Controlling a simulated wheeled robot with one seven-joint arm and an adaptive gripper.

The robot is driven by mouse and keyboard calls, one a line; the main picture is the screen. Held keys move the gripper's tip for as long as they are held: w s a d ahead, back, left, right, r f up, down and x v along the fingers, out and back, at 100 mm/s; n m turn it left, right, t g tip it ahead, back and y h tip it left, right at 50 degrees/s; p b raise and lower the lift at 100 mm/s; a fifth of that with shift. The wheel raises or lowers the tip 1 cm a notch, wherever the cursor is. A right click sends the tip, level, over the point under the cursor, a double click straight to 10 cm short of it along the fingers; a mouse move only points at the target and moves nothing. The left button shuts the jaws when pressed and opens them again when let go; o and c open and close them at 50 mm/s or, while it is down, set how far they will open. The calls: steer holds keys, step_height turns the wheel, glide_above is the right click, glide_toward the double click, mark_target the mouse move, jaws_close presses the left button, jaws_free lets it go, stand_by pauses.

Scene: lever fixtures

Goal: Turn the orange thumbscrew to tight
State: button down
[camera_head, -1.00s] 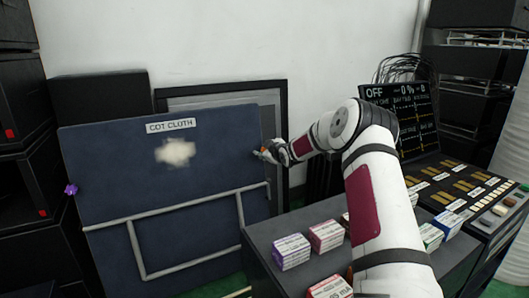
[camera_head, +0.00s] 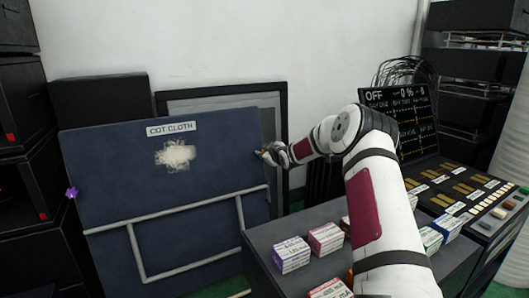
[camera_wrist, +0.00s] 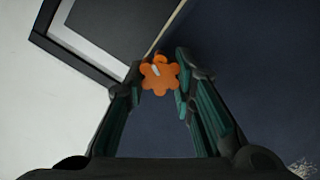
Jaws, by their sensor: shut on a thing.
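The orange thumbscrew (camera_wrist: 158,76) is lobed, with a pale mark on its face. It sits at the right edge of the dark blue panel (camera_head: 215,195), labelled "COT CLOTH". In the wrist view my gripper (camera_wrist: 159,84) has one finger on each side of the thumbscrew, shut on it. In the head view my gripper (camera_head: 264,154) is at the panel's right edge and mostly hides the thumbscrew there. The pale mark on its face points to the upper left in the wrist view.
A purple knob (camera_head: 72,193) is on the panel's left edge. Grey tubing (camera_head: 190,208) runs across the panel, below a whitish patch (camera_head: 176,155). A dark frame (camera_head: 220,91) leans behind. Small boxes (camera_head: 291,254) stand on the grey bench, beside a control console (camera_head: 460,190).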

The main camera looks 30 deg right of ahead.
steer(key=m+p, duration=0.2)
steer(key=shift+d+r+m+y+p, duration=0.1)
steer(key=shift+d+m+y+p, duration=0.05)
steer(key=shift+m+y+p, duration=0.2)
steer(key=m+p, duration=0.1)
steer(key=m, duration=0.1)
steer(key=shift+d+m, duration=0.1)
steer(key=shift+m, duration=0.25)
steer(key=m+y, duration=0.1)
steer(key=m, duration=0.2)
steer(key=shift+d+b, duration=0.1)
steer(key=shift+b, duration=0.2)
steer(key=shift+m+b, duration=0.85)
steer(key=shift+m, duration=1.05)
steer(key=c, duration=1.3)
jaws_free()
